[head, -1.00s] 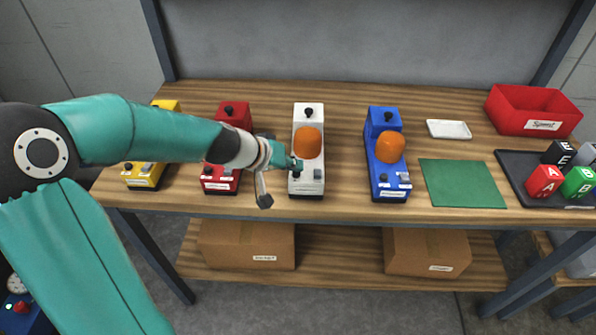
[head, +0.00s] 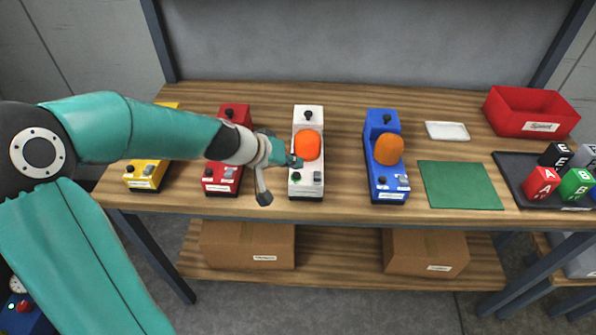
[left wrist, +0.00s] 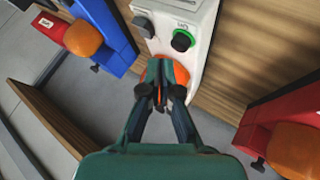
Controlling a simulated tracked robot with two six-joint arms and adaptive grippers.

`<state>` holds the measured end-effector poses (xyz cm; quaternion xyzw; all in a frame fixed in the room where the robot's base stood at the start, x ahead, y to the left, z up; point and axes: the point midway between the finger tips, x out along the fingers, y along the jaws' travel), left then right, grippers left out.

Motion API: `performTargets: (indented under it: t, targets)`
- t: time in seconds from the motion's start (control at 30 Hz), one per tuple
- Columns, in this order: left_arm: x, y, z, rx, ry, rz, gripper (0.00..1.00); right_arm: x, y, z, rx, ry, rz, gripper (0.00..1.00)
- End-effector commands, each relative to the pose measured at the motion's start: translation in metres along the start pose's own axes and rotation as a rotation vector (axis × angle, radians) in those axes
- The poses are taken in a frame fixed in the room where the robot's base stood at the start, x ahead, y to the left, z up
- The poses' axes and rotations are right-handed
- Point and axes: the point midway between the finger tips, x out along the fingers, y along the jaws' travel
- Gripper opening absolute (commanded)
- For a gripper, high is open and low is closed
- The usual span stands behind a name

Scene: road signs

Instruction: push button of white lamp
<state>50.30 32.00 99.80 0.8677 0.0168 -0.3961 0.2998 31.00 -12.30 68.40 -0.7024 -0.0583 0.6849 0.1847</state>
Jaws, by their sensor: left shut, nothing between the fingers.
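The white lamp (head: 308,115) stands on the table between the red and blue lamps. Its dome (head: 309,145) is bright orange-red. Its green button (head: 296,175) and a grey switch (head: 317,176) sit on the front part. My left gripper (head: 294,161) is shut and empty, at the left side of the white lamp's dome, just behind the button. In the wrist view its fingers (left wrist: 161,98) partly hide the dome (left wrist: 180,73). My right gripper is not in view.
The red lamp (head: 233,112) and yellow lamp (head: 145,174) stand left, partly behind my left arm. The blue lamp (head: 382,118) stands right. Farther right are a green mat (head: 460,185), a white dish (head: 447,130), a red bin (head: 531,112) and a dark tray (head: 510,168) with lettered cubes.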

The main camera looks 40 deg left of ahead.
Motion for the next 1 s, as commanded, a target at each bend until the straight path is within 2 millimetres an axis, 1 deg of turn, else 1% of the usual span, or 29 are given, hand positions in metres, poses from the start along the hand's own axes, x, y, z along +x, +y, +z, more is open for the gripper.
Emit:
performTargets:
  t: [0.03,0.1,0.4,0.5,1.0]
  targets:
    - [-0.006,0.005,-0.005,0.001,0.001,0.000,0.00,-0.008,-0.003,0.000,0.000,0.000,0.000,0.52]
    - [-0.012,0.009,-0.009,0.002,0.001,0.000,0.00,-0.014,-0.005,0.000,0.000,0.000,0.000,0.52]
    - [-0.033,0.024,-0.024,0.001,0.001,0.001,0.00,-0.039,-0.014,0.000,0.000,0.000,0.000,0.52]
    - [-0.037,0.027,-0.027,0.000,0.000,0.001,0.00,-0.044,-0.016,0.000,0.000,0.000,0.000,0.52]
    - [-0.037,0.027,-0.027,0.000,0.000,0.000,0.00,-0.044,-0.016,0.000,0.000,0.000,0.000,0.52]
